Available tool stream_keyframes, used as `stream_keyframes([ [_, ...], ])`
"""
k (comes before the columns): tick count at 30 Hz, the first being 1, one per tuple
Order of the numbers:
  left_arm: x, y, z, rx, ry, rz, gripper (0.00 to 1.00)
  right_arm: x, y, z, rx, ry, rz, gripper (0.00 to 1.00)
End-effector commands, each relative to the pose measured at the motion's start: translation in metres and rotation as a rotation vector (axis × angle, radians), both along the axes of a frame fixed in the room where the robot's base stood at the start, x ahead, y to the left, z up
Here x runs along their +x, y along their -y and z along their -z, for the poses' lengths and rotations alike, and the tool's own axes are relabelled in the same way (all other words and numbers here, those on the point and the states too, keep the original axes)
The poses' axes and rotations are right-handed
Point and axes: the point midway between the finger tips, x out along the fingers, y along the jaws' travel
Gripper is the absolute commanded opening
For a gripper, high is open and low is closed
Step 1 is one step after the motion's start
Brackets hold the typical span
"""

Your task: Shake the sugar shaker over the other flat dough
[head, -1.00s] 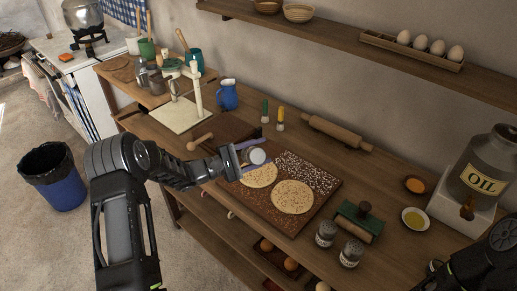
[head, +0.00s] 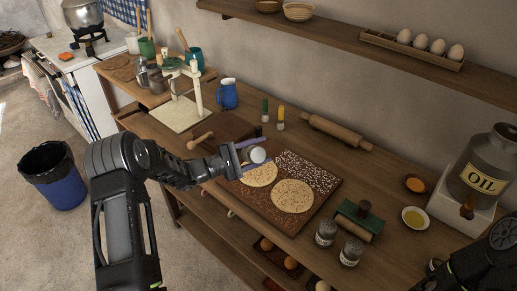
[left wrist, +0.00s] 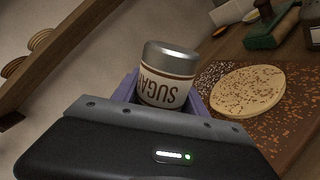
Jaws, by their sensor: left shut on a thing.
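My left gripper (head: 250,157) is shut on the sugar shaker (head: 259,155), which it holds tilted above the board. In the left wrist view the shaker (left wrist: 166,75) has a metal end and a pale label whose SUGAR lettering appears upside down, between purple fingers. The left flat dough (head: 262,175) lies just below and partly behind the gripper. The right flat dough (head: 293,196) lies beside it. Both are round, pale and brown-speckled. The left wrist view shows one speckled dough (left wrist: 248,92) right of the shaker. My right gripper is outside the views.
The brown board (head: 325,187) has white specks at its back. A rolling pin (head: 337,131) lies behind. A blue jug (head: 227,93) and white stand (head: 197,90) are at the back left.

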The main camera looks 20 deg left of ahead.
Motion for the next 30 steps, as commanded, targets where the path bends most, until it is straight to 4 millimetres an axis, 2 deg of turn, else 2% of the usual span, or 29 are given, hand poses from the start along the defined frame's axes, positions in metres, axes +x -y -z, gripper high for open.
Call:
stream_keyframes([
  [14,0.0084,-0.0087,0.001,-0.001,-0.001,0.001,0.05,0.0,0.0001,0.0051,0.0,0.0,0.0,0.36],
  [30,0.0002,0.0,-0.0002,0.0,0.001,-0.001,0.05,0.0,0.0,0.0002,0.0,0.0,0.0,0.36],
])
